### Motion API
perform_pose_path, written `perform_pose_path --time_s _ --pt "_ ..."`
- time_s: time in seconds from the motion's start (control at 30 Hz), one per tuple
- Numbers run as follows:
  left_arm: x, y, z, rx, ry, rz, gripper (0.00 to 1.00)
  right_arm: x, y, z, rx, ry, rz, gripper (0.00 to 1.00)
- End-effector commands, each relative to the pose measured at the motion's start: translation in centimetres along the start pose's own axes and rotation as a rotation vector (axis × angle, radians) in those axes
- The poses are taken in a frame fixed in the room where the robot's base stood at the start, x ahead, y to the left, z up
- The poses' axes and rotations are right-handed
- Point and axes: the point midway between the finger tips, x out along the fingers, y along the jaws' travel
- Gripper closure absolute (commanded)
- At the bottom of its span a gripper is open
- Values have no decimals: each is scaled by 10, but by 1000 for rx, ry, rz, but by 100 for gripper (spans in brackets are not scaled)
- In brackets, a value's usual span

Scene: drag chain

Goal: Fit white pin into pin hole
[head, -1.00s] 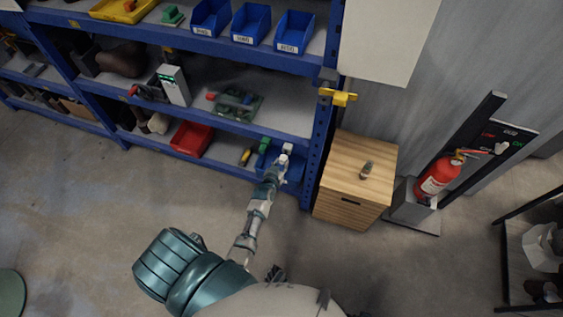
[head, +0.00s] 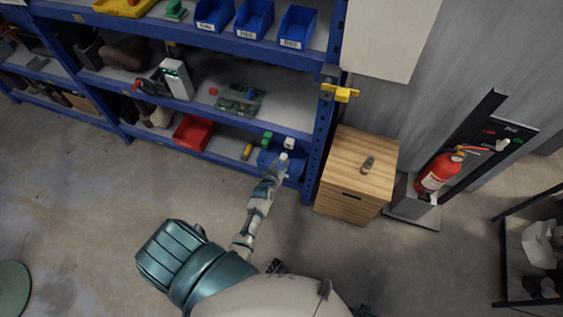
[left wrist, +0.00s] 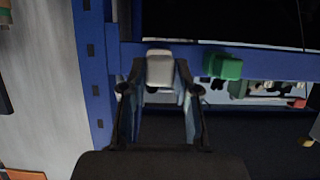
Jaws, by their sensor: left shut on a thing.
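My left gripper (head: 281,162) reaches to the lower shelf and is shut on a small white piece (head: 283,157), which I take for the white pin. In the left wrist view, a white block (left wrist: 160,68) shows between the fingertips of the left gripper (left wrist: 160,75). The green block (left wrist: 222,66) is right of the white block in the wrist view. I cannot make out a pin hole. My right gripper is not in view.
The shelf above (head: 180,107) overhangs.

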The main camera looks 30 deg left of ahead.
Motion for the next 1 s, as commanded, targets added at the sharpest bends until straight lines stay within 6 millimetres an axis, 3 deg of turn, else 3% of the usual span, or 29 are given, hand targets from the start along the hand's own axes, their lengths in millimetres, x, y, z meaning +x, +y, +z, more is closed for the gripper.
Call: perform_pose_path --time_s 0.63,1.0 --pt "-40 0 14 0 0 0 100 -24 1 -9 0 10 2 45" --pt "-44 0 18 0 1 0 100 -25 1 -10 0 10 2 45"
